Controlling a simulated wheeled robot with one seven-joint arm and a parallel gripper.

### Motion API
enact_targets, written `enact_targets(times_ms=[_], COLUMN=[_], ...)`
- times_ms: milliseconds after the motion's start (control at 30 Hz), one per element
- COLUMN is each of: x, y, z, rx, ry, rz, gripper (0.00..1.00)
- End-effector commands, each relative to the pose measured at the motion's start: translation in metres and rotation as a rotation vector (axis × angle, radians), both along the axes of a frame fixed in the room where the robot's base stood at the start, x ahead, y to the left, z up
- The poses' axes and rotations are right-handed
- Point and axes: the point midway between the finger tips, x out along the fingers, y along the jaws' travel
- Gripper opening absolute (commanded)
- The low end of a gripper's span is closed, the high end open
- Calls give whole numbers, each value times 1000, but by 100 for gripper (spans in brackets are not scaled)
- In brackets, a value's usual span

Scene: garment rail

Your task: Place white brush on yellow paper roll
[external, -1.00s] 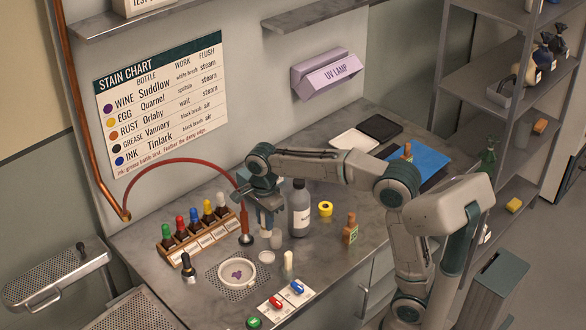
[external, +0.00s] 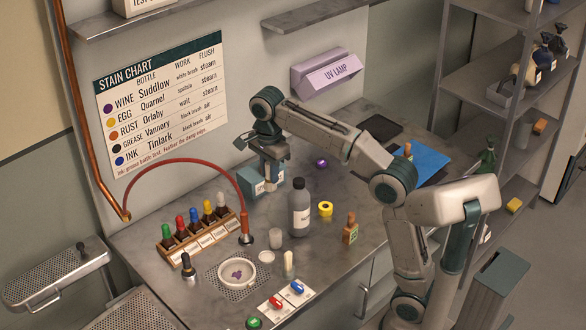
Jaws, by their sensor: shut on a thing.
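The yellow paper roll (external: 325,209) lies on the grey bench, right of the large grey bottle. My gripper (external: 268,186) points down above the back of the bench, in front of a teal box, up and left of the roll. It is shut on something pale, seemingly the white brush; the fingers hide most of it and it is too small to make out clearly. The gripper is well apart from the roll, with the grey bottle (external: 300,210) standing between them in the picture.
A rack of coloured dropper bottles (external: 200,235) and a red hose (external: 185,160) are on the left. A glass (external: 276,239), a white dish (external: 237,273) and an amber bottle (external: 350,230) stand nearer the front. The teal box (external: 250,187) is close to my gripper.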

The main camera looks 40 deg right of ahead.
Motion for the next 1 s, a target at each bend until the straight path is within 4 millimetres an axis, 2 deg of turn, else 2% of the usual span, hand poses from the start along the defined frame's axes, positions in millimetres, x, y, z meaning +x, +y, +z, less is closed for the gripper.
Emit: enact_targets(times_ms=[167,333,500,600,700,800,1000], x=[7,7,-8,-22,-36,-48,-71], y=[-52,-123,-204,-242,-272,-293,-327], z=[5,7,7,6,4,3,2], rx=[-3,-5,-4,-2,0,1,4], ry=[0,0,1,1,1,0,0], rz=[-9,-12,-12,-10,-9,-6,-6], gripper=[0,0,0,0,0,0,0])
